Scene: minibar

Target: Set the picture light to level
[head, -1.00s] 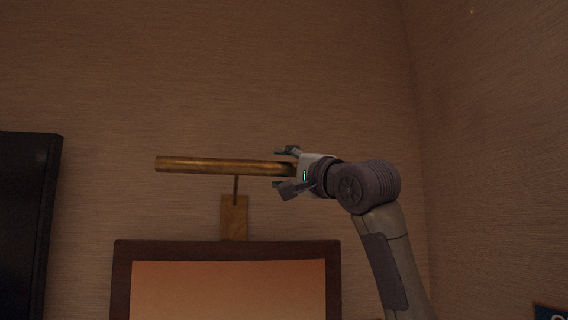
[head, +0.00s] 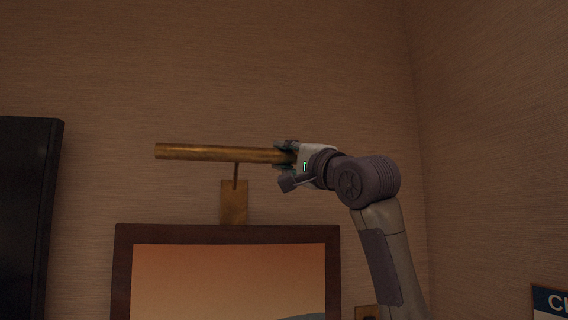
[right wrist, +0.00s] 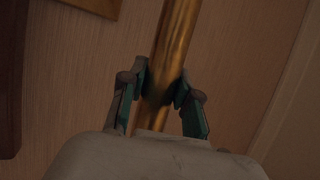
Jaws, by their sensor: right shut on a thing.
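The picture light is a brass tube (head: 215,153) on a thin stem above a brass wall plate (head: 234,203), over a framed picture. In the head view the tube tilts slightly, its right end a little lower than its left. My right gripper (head: 284,154) is shut on the tube's right end. In the right wrist view the tube (right wrist: 176,40) runs between the two fingers (right wrist: 163,90), which press on it from both sides. The tube's right tip is hidden by the gripper. My left gripper is not in view.
The dark-framed picture (head: 225,234) hangs just below the light. A black panel (head: 28,215) is on the wall at the left. A sign (head: 550,303) is at the lower right, near the side wall. The wall above the tube is clear.

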